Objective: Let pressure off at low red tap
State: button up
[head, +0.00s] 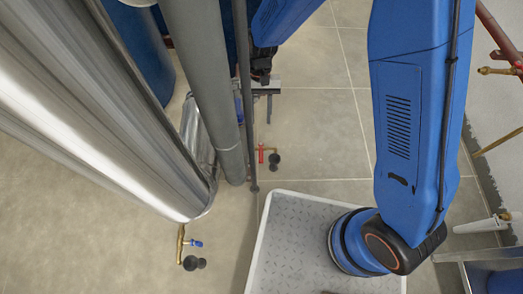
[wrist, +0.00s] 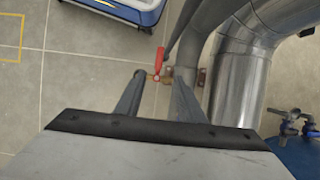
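The low red tap (wrist: 159,60) shows in the wrist view with its red lever pointing up the picture and a brass body (wrist: 153,76) below it. In the head view the red tap (head: 262,154) is low beside the foot of a grey pipe. My gripper (wrist: 159,77) is open, with one finger on either side of the tap's line in the wrist view. The lever appears just beyond the fingertips, and I see no contact. The fingers look empty. In the head view my gripper is small and partly hidden behind a thin dark pipe.
A large silver pipe (head: 90,100) and a grey pipe (head: 205,80) stand close to the tap. A blue-handled tap (head: 195,243) is low at the left. A grey tray (head: 290,245) lies in front. Tiled floor is open at left there.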

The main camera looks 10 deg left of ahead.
aim_at(261, 155)
jog(key=x, duration=1.6)
jog(key=shift+s+f, duration=0.15)
jog(key=shift+f, duration=0.25)
grip_shut()
